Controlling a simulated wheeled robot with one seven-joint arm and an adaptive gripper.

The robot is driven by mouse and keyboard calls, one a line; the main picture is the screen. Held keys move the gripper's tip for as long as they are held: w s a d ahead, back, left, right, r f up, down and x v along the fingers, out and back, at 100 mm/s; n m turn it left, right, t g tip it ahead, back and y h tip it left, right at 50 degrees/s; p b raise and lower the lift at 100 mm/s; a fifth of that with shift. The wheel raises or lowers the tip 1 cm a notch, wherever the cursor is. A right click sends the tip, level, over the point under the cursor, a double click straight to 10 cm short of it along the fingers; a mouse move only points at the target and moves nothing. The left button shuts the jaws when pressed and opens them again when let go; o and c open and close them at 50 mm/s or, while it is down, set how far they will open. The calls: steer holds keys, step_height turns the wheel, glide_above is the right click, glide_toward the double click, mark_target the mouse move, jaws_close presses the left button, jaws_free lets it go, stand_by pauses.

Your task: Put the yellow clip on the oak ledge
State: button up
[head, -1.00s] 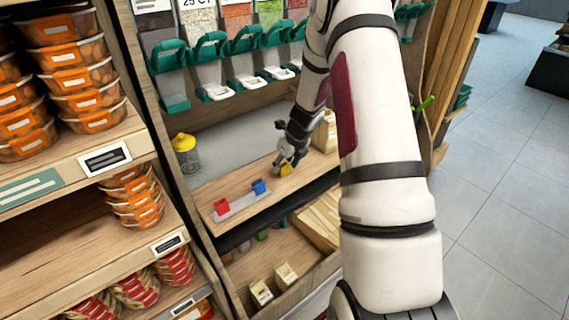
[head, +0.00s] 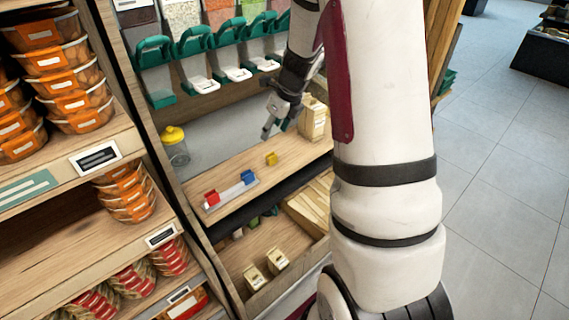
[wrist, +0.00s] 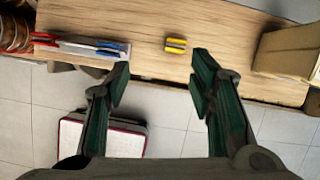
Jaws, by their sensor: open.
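The yellow clip (head: 271,159) lies alone on the oak ledge (head: 236,169), to the right of the red and blue clips. In the wrist view the yellow clip (wrist: 175,45) lies on bare wood, beyond and between my open fingers, touching neither. My gripper (head: 268,132) is above the ledge, up and slightly left of the clip in the head view. In the wrist view its two green-padded fingers (wrist: 158,88) are spread wide with nothing between them.
A grey strip holds a red clip (head: 212,198) and a blue clip (head: 248,177) on the ledge's left part. A yellow-lidded jar (head: 173,146) stands behind left. Green-handled dispensers (head: 193,45) hang above.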

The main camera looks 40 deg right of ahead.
steer(key=s+a+r+n+g+y, duration=0.1)
steer(key=s+a+r+n, duration=0.6)
steer(key=a+n, duration=0.2)
steer(key=s+a+r+n+y, duration=0.1)
steer(key=s+a+r+n, duration=0.65)
steer(key=a+n, duration=0.2)
steer(key=s+a+n+h, duration=0.1)
steer(key=s+n, duration=0.6)
steer(key=s, duration=0.2)
steer(key=s+a+r+n+g+h, duration=0.1)
steer(key=s+a+n, duration=0.1)
steer(key=s+n, duration=0.6)
steer(key=shift+s+a+r+h, duration=0.2)
steer(key=shift+s+r+h, duration=0.1)
steer(key=shift+s, duration=0.1)
